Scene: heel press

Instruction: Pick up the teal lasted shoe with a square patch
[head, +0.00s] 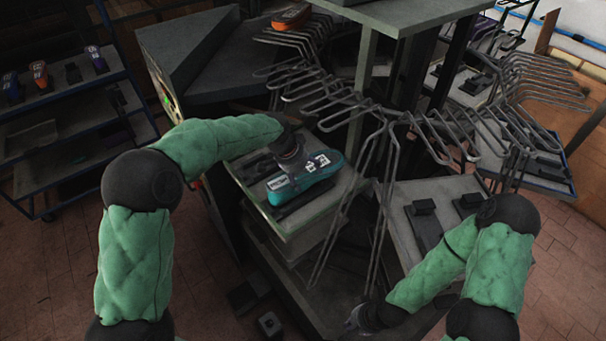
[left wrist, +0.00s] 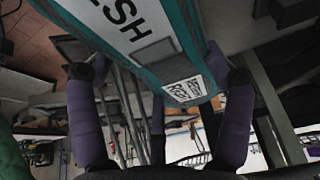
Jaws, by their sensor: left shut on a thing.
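The teal lasted shoe (head: 306,181) lies over a grey pad on the machine's near station, with white lettered panels and small dark marks on it. In the left wrist view its teal and white surface (left wrist: 192,40) fills the top, with a dark square patch (left wrist: 155,51) between white panels. My left gripper (head: 291,150) reaches down to the shoe from above. Its purple fingers (left wrist: 156,68) are shut on the shoe, one on either side. My right gripper (head: 362,318) is low at the bottom, away from the shoe, and its fingers are too dark to read.
Bent metal rods (head: 345,100) fan out just behind and right of the shoe. An orange shoe (head: 291,17) sits at the back. A shelf rack (head: 60,115) at the left holds several shoes. A grey station with dark blocks (head: 440,210) stands at the right.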

